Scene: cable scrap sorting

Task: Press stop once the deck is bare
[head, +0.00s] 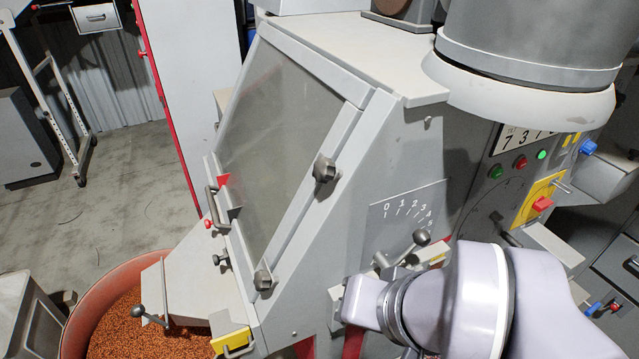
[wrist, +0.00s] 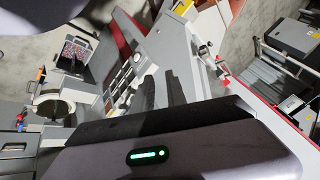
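The red button (head: 543,204), on a yellow plate, is on the machine's side panel at the right of the head view; I cannot read a label on it. A sloped, dull window (head: 280,135) covers the machine's front; no pieces can be made out behind it, and I cannot tell whether a deck there is bare. My gripper (wrist: 162,80) shows in the wrist view as two dark fingers, apart, with nothing seen between them. In the head view my arm crosses the lower right, left of and below the red button, and the fingers cannot be made out.
Small green and red lamps (head: 520,163) and a counter (head: 530,132) sit above the button. A black-knobbed lever (head: 421,238) with a number scale is near my arm. A red-rimmed tub (head: 83,300) of copper-coloured granules stands lower left. Floor is open at left.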

